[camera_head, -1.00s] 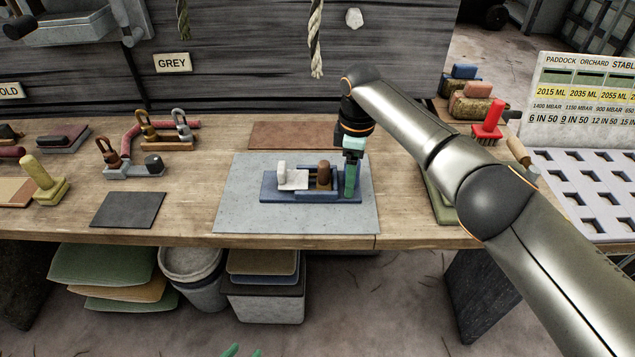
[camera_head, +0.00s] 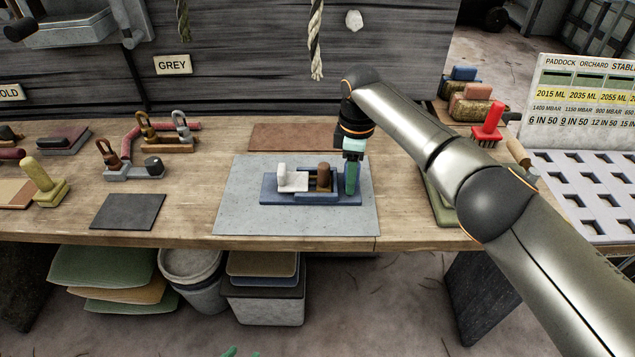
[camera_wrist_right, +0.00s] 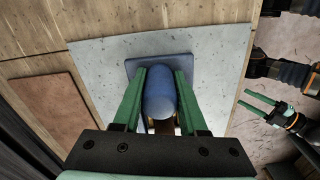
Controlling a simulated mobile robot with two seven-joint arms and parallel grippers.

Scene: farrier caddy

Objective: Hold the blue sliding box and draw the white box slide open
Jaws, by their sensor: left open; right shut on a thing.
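The blue sliding box (camera_head: 330,199) lies on a grey mat in the middle of the workbench. Its white box slide (camera_head: 293,181) with an upright white knob is at its left part, and a brown knob (camera_head: 323,176) stands right of that. My right gripper (camera_head: 352,180) is at the box's right end. In the right wrist view its green fingers (camera_wrist_right: 158,92) are shut on the blue box's rounded upright post (camera_wrist_right: 159,96). My left gripper (camera_head: 243,352) barely shows at the bottom edge, well away from the box; in the right wrist view it is open and empty (camera_wrist_right: 267,108).
The grey mat (camera_head: 240,211) has bare room left of the box. A brown board (camera_head: 292,136) lies behind it and a dark square (camera_head: 128,210) to the left. Several shackles and handled blocks stand further left. My right arm spans the right side of the bench.

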